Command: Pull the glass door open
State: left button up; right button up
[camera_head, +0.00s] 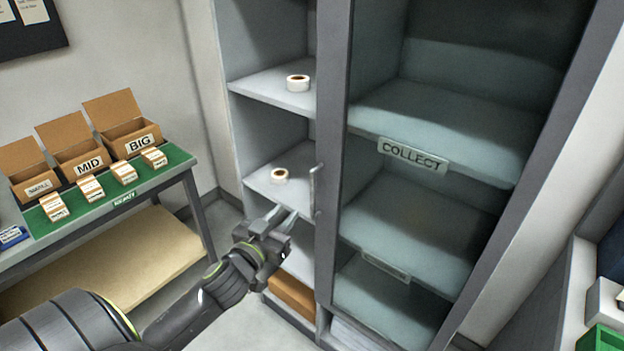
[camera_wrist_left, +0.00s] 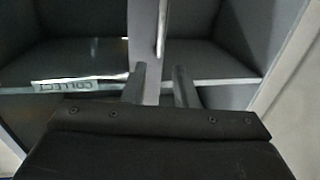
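The glass door (camera_head: 440,195) is a tall tinted pane in a grey frame on the right half of the cabinet, and it looks closed. Its upright metal handle (camera_head: 314,190) is on the left side of the frame; it also shows in the left wrist view (camera_wrist_left: 161,30). My left gripper (camera_head: 282,214) is open and empty, below and left of the handle in the head view. In the left wrist view its two fingers (camera_wrist_left: 160,85) are apart, and the handle lies beyond the gap between them. Contact with the handle is not visible. My right gripper is not in view.
The cabinet's left half is open, with tape rolls on an upper shelf (camera_head: 298,83) and a lower shelf (camera_head: 258,182). A green-topped table (camera_head: 150,180) with cardboard boxes stands left. A green bin (camera_head: 600,340) shows at lower right.

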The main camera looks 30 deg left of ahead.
aim_at(311, 183)
pick_arm(q)
jog(key=w+p, duration=0.1)
jog(key=w, duration=0.3)
jog(key=w+a+p, duration=0.1)
jog(key=w, duration=0.3)
jog(key=w+p, duration=0.1)
jog(key=w, duration=0.3)
jog(key=shift+w+a, duration=0.25)
jog(key=shift+w, duration=0.75)
grip_shut()
